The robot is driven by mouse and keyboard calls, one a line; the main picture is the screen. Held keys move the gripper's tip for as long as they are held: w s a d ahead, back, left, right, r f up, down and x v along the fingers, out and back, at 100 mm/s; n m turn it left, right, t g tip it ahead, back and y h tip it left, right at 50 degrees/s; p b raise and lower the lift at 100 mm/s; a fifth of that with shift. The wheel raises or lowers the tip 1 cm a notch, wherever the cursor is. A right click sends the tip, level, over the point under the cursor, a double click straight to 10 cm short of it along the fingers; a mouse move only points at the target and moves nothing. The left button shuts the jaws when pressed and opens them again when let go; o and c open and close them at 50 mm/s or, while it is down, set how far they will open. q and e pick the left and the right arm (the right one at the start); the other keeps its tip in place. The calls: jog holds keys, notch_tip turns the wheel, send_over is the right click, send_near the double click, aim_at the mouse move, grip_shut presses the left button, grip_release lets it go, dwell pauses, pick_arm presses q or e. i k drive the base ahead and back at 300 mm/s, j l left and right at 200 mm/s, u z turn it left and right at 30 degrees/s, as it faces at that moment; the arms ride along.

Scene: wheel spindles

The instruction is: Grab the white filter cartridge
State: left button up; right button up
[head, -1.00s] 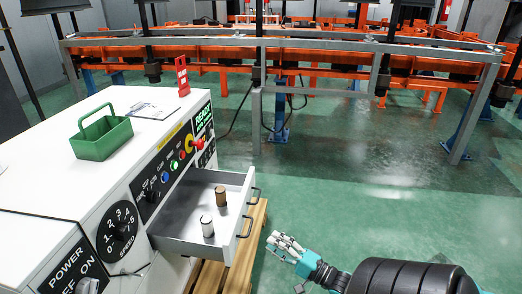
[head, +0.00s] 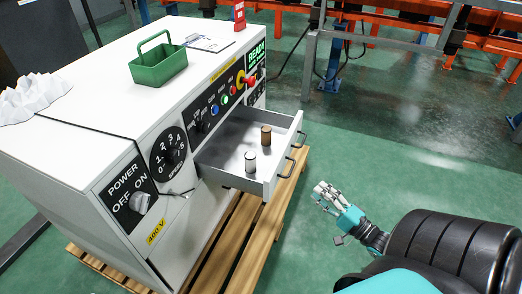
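The white filter cartridge (head: 250,162) stands upright in the open drawer (head: 233,181) of the white machine, towards the drawer's front left. A brown cartridge (head: 266,136) stands upright behind it and to the right. My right gripper (head: 319,196) is over the floor, to the right of the drawer and clear of it. Its fingers look spread apart, with nothing between them. It does not touch either cartridge. My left gripper is not in view.
The drawer has black handles (head: 291,164) on its front. The machine top (head: 100,87) carries a green open carrier (head: 158,68), a clipboard and a crumpled white heap (head: 32,98). A wooden pallet (head: 239,238) lies under the machine.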

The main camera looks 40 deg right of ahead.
aim_at(250, 157)
jog(key=z, duration=1.45)
